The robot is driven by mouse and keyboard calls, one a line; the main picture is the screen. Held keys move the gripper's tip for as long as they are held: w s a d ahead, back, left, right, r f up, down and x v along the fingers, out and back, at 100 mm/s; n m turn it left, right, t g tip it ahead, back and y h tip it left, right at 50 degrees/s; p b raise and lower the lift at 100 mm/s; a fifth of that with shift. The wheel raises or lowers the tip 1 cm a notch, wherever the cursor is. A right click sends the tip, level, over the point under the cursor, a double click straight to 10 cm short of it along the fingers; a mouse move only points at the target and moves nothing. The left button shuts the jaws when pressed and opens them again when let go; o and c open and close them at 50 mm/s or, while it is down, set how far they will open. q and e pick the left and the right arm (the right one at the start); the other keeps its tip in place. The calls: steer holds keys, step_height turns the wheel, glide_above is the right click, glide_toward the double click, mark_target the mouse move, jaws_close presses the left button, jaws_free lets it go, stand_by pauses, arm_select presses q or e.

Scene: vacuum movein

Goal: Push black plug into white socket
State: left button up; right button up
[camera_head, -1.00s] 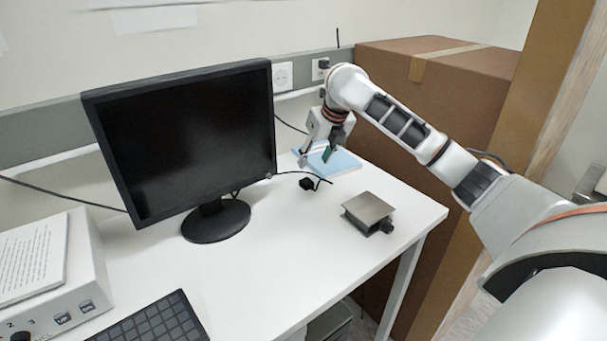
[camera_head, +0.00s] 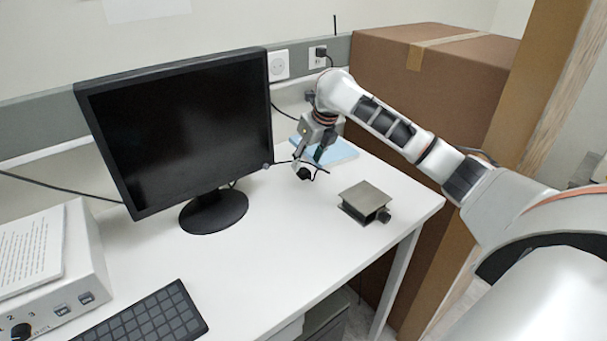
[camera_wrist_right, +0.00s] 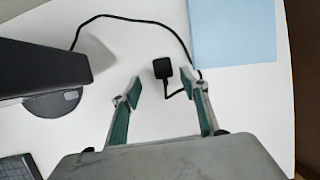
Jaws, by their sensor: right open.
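The black plug (camera_head: 304,174) lies on the white table right of the monitor, with its cable beside it. It also shows in the right wrist view (camera_wrist_right: 162,68), where it lies just beyond and roughly centred between the fingertips. My right gripper (camera_head: 308,162) is open and empty, pointing down close to the plug; its green-padded fingers show in the right wrist view (camera_wrist_right: 162,86). I cannot tell its exact height above the table. An empty white socket (camera_head: 278,66) is on the wall rail behind the monitor. My left gripper is out of view.
A second wall socket (camera_head: 317,57) has a black plug in it. The monitor (camera_head: 175,130) stands left of the gripper, a blue pad (camera_head: 340,150) behind it, and a metal block (camera_head: 366,198) in front right. A large cardboard box (camera_head: 420,90) stands at the right.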

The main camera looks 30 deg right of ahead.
mark_target(304, 171)
steer(key=shift+d+x, duration=0.1)
steer(key=shift+x, duration=1.15)
steer(key=shift+d+x, duration=0.15)
steer(key=shift+x, duration=1.1)
steer(key=shift+w, duration=0.1)
steer(key=shift+c, duration=0.3)
steer(key=c, duration=1)
